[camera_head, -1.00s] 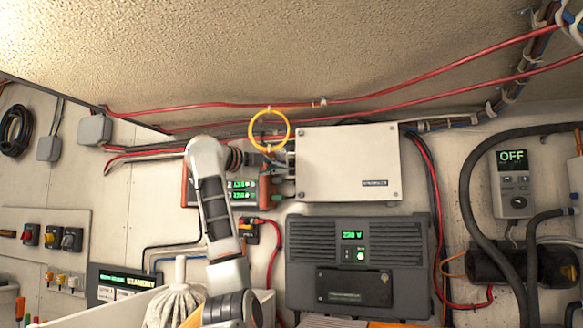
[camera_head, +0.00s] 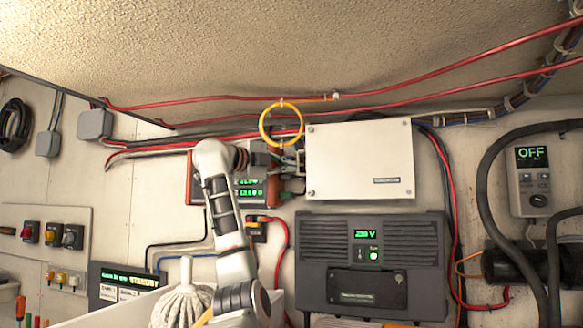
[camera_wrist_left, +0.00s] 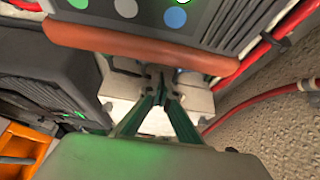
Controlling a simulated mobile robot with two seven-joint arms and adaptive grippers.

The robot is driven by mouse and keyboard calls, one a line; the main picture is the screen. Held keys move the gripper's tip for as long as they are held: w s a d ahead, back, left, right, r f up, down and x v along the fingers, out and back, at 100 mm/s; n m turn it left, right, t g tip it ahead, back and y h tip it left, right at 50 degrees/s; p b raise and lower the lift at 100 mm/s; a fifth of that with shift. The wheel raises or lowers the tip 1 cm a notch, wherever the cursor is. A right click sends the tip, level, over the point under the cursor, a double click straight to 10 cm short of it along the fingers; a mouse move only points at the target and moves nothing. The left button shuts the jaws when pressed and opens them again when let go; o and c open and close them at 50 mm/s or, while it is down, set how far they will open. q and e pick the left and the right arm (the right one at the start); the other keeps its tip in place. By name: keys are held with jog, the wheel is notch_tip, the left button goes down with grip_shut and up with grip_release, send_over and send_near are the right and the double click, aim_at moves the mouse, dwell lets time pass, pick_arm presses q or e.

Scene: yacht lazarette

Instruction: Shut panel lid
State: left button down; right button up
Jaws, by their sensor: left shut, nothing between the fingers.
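The panel lid (camera_head: 360,160) is a flat cream-white rectangle with screws at its corners and a small dark label. It faces me on the wall in the head view; I cannot tell how far it stands off its box. My left gripper (camera_head: 288,160) is just left of the lid's left edge, in front of the cables there. In the left wrist view my left gripper (camera_wrist_left: 163,80) has its green-sided fingers together, with nothing between them. A pale surface behind the fingertips is partly hidden, and contact is unclear. My right gripper is not in view.
A grey inverter (camera_head: 330,225) is below the lid. A mop head (camera_head: 182,300) stands at lower left. Thick black hoses (camera_head: 480,190) run at right.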

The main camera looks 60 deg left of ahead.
pick_arm(q)
notch_tip(320, 180, up, 10)
dwell(1.1)
jog(key=shift+w+a+f, duration=0.1)
